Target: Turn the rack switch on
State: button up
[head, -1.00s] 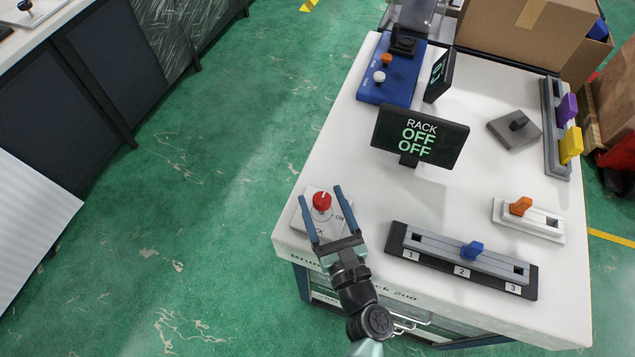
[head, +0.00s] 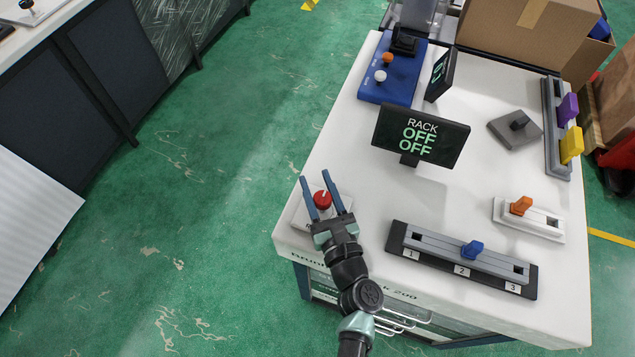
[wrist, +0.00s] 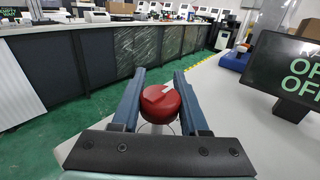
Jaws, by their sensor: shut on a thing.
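The red rotary knob (head: 322,199) sits on a light switch plate (head: 303,217) at the table's near left corner. My gripper (head: 325,184) reaches over the plate with a finger on each side of the knob, shut on it. In the wrist view the red knob (wrist: 161,103) stands between the two blue fingers (wrist: 160,88), with a white mark on its top. The labels on the plate are mostly hidden by my gripper. The rack display (head: 420,135) behind reads "RACK OFF OFF".
A slider with a blue handle (head: 472,250) and numbered stops lies right of my gripper. Beyond are an orange-handled slider (head: 521,206), a grey joystick (head: 519,122), purple and yellow levers (head: 569,128) and a blue button panel (head: 392,80). Green floor lies open at left.

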grip_shut()
